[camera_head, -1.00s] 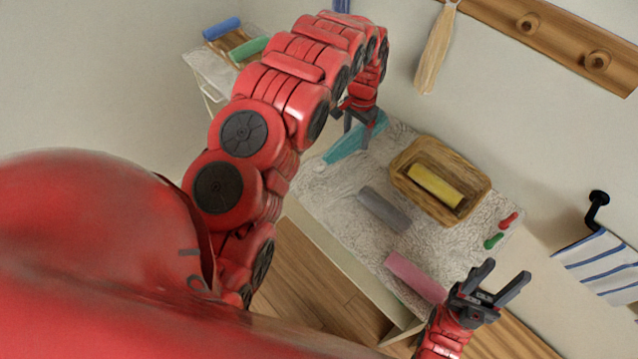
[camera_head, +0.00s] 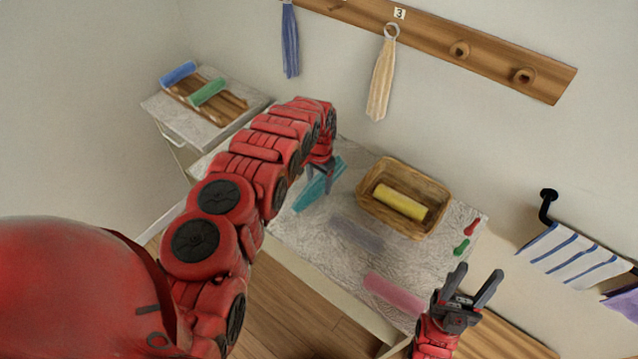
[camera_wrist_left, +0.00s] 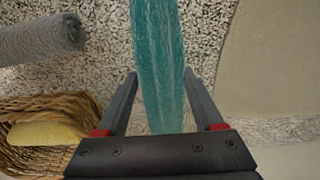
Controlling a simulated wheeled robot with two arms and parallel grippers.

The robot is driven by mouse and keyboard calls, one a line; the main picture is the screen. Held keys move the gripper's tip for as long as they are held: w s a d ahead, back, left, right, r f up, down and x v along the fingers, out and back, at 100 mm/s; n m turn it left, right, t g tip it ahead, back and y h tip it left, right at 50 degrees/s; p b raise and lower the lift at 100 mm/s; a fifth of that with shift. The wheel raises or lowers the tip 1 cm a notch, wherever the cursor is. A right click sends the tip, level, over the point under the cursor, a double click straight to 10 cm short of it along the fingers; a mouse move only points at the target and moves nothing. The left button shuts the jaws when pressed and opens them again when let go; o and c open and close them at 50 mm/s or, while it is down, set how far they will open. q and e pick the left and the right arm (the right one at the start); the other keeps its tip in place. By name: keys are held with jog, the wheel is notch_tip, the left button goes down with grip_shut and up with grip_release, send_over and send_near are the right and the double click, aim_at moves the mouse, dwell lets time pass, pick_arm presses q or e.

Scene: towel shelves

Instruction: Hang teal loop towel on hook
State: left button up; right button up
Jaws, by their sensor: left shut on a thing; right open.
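The teal loop towel (camera_head: 318,187) is a long folded strip over the back left part of the speckled counter. My left gripper (camera_head: 325,172) is shut on it; in the left wrist view the towel (camera_wrist_left: 158,55) runs between the two fingers (camera_wrist_left: 158,85). Its loop is not clear in either view. The wooden hook rail (camera_head: 420,38) is on the wall above. Two pegs on its right part are bare, one at the middle right (camera_head: 459,50) and one near the end (camera_head: 524,75). My right gripper (camera_head: 467,287) is open and empty at the counter's front right.
A cream towel (camera_head: 380,85) hangs by a ring below the "3" label (camera_head: 399,13); a blue towel (camera_head: 290,45) hangs further left. A wicker basket (camera_head: 375,213) holds a yellow roll (camera_head: 401,202). Grey (camera_head: 357,234) and pink (camera_head: 393,293) rolls lie nearer. A striped towel (camera_head: 570,257) hangs at right.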

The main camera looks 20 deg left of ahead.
pick_arm(q)
jog(key=shift+f, duration=1.1)
jog(key=shift+f, duration=0.15)
jog(key=o, duration=1.4)
